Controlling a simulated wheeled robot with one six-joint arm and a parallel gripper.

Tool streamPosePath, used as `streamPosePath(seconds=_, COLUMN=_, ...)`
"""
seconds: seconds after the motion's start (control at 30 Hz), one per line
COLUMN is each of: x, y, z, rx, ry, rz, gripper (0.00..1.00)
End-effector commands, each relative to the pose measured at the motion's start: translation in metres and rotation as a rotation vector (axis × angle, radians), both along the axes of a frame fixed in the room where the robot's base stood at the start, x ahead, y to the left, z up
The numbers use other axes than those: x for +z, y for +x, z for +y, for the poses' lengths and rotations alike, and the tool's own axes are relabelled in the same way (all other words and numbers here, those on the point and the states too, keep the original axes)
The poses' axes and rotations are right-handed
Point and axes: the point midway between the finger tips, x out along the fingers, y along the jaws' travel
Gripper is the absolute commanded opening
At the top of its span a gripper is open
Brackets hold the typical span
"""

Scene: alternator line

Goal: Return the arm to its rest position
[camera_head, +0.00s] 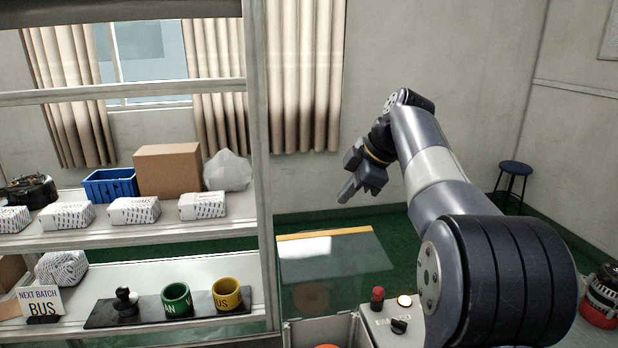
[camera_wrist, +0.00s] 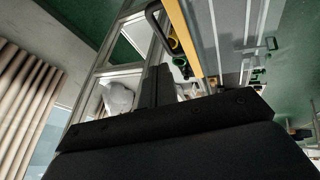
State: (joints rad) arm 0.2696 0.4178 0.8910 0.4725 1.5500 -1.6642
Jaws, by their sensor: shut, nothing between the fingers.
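My gripper (camera_head: 347,190) is in the middle of the head view, raised in the air to the right of the shelf rack's upright. Its fingers point down and to the left, and they are shut with nothing between them. My arm reaches up from the lower right and bends down at the wrist. In the wrist view, the shut fingers (camera_wrist: 156,85) show as a dark shape at the centre. No object touches the gripper.
A shelf rack (camera_head: 255,150) on the left holds a blue crate (camera_head: 110,185), a cardboard box (camera_head: 168,170), white packages, a green cup (camera_head: 177,300) and a yellow cup (camera_head: 227,294). Below my gripper are a clear panel (camera_head: 335,270) and a button box (camera_head: 392,322). A stool (camera_head: 515,168) stands at right.

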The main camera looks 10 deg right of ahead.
Motion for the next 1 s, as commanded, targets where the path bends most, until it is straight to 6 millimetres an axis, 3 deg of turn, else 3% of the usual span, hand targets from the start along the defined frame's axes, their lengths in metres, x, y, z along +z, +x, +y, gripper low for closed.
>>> streamPosePath(seconds=0.5, x=-0.073, y=0.03, z=0.031, rx=0.002, ry=0.0, rz=0.01, gripper=0.0)
streamPosePath(seconds=0.7, x=-0.086, y=0.036, z=0.037, rx=0.002, ry=0.0, rz=0.007, gripper=0.0)
streamPosePath(seconds=1.0, x=-0.089, y=0.036, z=0.037, rx=0.001, ry=0.0, rz=0.008, gripper=0.0)
